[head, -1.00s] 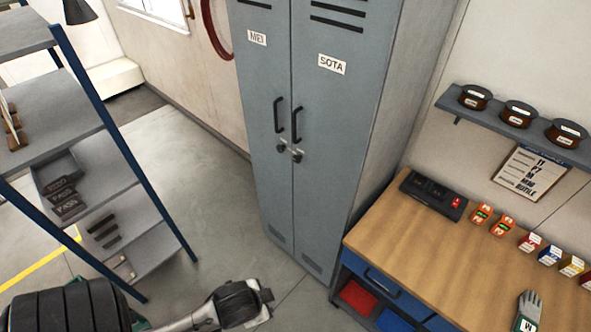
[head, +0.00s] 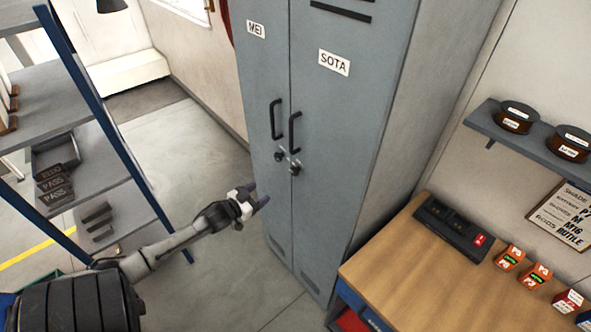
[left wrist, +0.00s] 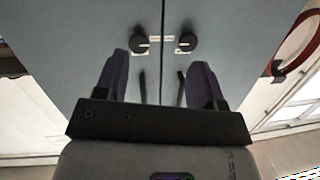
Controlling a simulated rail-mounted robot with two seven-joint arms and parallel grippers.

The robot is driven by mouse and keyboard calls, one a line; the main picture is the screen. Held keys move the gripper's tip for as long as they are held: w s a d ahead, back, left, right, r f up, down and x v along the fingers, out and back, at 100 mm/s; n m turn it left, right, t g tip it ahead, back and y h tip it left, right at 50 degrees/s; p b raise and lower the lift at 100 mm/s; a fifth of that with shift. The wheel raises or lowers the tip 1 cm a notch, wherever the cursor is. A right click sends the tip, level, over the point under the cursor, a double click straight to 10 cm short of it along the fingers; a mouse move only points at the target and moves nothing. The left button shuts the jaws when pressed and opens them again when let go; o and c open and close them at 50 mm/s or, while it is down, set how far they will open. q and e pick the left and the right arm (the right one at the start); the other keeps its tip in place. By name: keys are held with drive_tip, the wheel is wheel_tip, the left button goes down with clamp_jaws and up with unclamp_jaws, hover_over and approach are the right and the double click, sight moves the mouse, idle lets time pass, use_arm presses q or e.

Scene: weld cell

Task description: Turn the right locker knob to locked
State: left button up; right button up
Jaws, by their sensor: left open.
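The right locker door (head: 345,130), labelled SOTA, has a small dark knob (head: 296,168) below its black handle (head: 294,132). The left door, labelled MEI, has a similar knob (head: 280,155). My left gripper (head: 258,194) is open and empty, below and left of the knobs, apart from them. The left wrist view looks upside down: the right locker knob (left wrist: 140,45) is on the left there and the other knob (left wrist: 187,43) on the right. Both lie beyond my open fingers (left wrist: 158,80). Pale marks show by the knobs; their settings are too small to read. My right gripper is out of view.
A blue-framed shelf rack (head: 95,100) stands at the left. A wooden workbench (head: 400,270) with a black device (head: 450,229) and small boxes is right of the lockers. The floor (head: 205,150) between rack and lockers is clear.

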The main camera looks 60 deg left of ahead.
sight(293, 173)
use_arm(q)
drive_tip(key=w+r, duration=0.1)
drive_tip(key=w, duration=0.3)
drive_tip(key=w+r+t+h, duration=0.1)
drive_tip(key=w, duration=0.4)
drive_tip(key=w+t, duration=0.1)
drive_tip(key=w, duration=0.4)
drive_tip(key=shift+r+n+h, duration=0.3)
drive_tip(key=shift+r, duration=0.1)
drive_tip(key=shift+c, duration=0.4)
drive_tip(key=c, duration=0.8)
